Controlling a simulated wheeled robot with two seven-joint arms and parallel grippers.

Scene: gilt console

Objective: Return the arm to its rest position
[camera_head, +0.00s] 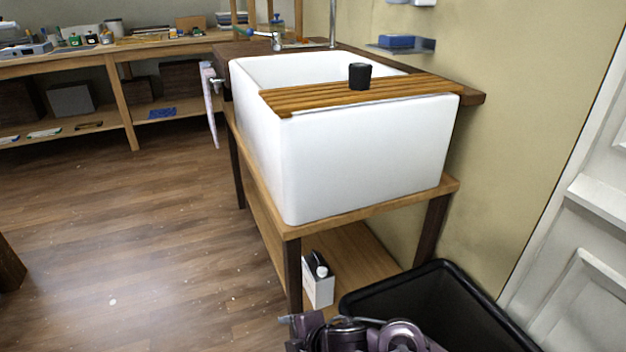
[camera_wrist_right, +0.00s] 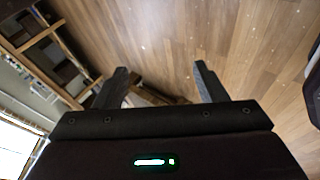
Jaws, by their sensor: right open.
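My right gripper (camera_wrist_right: 160,82) shows in the right wrist view with its two dark fingers spread apart. Nothing is between the fingertips, and wooden floor shows beyond them. In the head view, a purple-grey part of my own arm (camera_head: 365,335) shows at the bottom edge, in front of the black bin. The right gripper's fingers cannot be made out there. My left gripper is in neither view.
A white sink (camera_head: 360,160) stands on a wooden stand, with a slatted wooden board (camera_head: 420,88) across it and a black cup (camera_head: 360,76) on the board. A black bin (camera_head: 455,300) stands low at right, near a white door (camera_head: 590,250). Open floor (camera_head: 130,230) lies left.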

